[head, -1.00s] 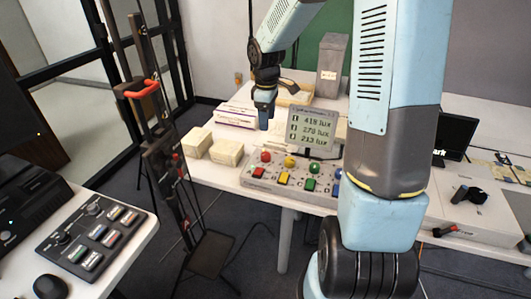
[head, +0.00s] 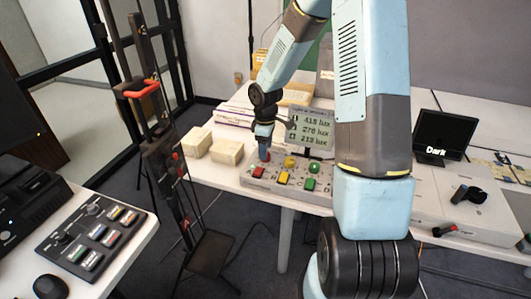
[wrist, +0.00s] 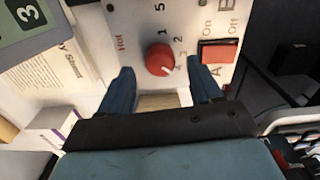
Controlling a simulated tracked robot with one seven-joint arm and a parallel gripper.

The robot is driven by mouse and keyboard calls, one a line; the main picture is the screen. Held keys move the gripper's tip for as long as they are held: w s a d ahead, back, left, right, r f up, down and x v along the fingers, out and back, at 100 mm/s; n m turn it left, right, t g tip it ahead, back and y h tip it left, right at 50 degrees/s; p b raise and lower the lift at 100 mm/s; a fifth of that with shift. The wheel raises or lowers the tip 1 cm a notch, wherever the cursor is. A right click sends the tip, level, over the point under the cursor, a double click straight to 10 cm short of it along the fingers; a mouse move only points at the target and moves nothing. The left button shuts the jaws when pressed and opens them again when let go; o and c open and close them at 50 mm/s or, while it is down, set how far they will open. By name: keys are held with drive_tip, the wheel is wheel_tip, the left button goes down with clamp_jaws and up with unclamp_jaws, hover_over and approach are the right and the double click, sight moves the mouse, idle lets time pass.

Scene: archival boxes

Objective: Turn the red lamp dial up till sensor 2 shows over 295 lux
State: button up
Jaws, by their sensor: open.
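The red lamp dial (wrist: 160,59) is a round knob with a white pointer line on a light panel, with numbers beside it. In the wrist view it lies just beyond my gripper (wrist: 163,88). The two blue fingers are apart with nothing between them, and the dial is ahead of the gap, seemingly untouched. In the head view my gripper (head: 264,152) is over the left end of the control panel (head: 245,182) and mostly hides the dial. The display (head: 312,128) shows three lux lines; the second reads about 270 lux, its last digit unclear.
A red button (wrist: 218,50) marked On and Off sits right of the dial. Yellow and green dials and buttons (head: 312,168) continue along the panel. Cream boxes (head: 227,152) stand left of the panel. A small dark screen (head: 445,135) stands at the right.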

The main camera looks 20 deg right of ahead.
drive_tip(key=shift+f, duration=1.3)
drive_tip(key=c, duration=1)
